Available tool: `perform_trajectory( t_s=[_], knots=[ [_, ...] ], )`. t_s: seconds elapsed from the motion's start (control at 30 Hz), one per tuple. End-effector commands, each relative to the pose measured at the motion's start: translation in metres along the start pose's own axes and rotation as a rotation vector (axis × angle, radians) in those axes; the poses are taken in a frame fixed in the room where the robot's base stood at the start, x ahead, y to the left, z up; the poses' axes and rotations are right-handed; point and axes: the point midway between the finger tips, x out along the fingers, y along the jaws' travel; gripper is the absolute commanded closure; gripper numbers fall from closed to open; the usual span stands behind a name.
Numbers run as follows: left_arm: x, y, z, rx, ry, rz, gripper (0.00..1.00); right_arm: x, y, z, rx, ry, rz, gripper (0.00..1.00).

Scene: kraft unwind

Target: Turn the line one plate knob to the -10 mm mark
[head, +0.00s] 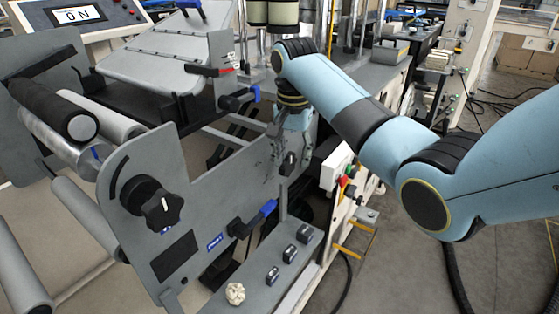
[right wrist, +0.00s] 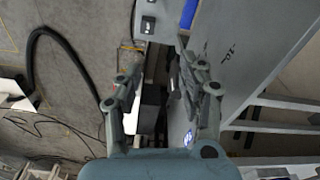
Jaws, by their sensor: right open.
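A black star-shaped knob (head: 163,208) sits on the near side of the grey machine plate (head: 215,185) in the head view, with a dark curved mark above it. My right gripper (head: 286,155) is at the far right end of the plate, apart from the star-shaped knob. It is open in the right wrist view (right wrist: 160,58), with nothing clearly held between its fingers. The fingertips are hard to make out in the head view. My left gripper is not in view.
Blue-handled levers (head: 266,209) stick out from the plate. Rollers (head: 85,216) stand at left. A dark hose (right wrist: 32,65) lies on the floor.

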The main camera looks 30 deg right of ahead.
Motion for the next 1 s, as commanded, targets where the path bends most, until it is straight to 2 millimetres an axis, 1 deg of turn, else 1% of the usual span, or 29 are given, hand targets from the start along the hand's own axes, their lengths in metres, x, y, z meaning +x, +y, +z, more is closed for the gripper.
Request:
perform_trajectory(
  t_s=[0.03, 0.2, 0.3, 0.4, 0.47, 0.57, 0.8, 0.9, 1.0],
  knots=[
    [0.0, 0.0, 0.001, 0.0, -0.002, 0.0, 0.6, -0.01, -0.007, -0.01, 0.039, -0.007, 0.002, 0.6],
    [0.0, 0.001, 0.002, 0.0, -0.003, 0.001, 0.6, -0.038, -0.023, -0.031, 0.164, -0.041, 0.014, 0.6],
    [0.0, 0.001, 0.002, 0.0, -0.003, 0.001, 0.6, -0.048, -0.028, -0.038, 0.21, -0.056, 0.02, 0.6],
    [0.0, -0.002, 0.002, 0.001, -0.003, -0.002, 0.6, -0.048, -0.03, -0.04, 0.231, -0.064, 0.024, 0.6],
    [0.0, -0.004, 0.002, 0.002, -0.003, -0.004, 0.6, -0.043, -0.03, -0.039, 0.234, -0.065, 0.025, 0.6],
    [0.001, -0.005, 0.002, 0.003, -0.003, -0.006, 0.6, -0.027, -0.029, -0.038, 0.233, -0.066, 0.026, 0.6],
    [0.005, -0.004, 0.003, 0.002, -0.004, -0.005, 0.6, 0.022, -0.029, -0.034, 0.23, -0.066, 0.026, 0.6],
    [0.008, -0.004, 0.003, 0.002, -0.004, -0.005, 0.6, 0.038, -0.029, -0.034, 0.23, -0.064, 0.024, 0.6],
    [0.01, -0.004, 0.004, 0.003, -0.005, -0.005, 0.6, 0.049, -0.029, -0.033, 0.23, -0.063, 0.023, 0.6]
  ],
)
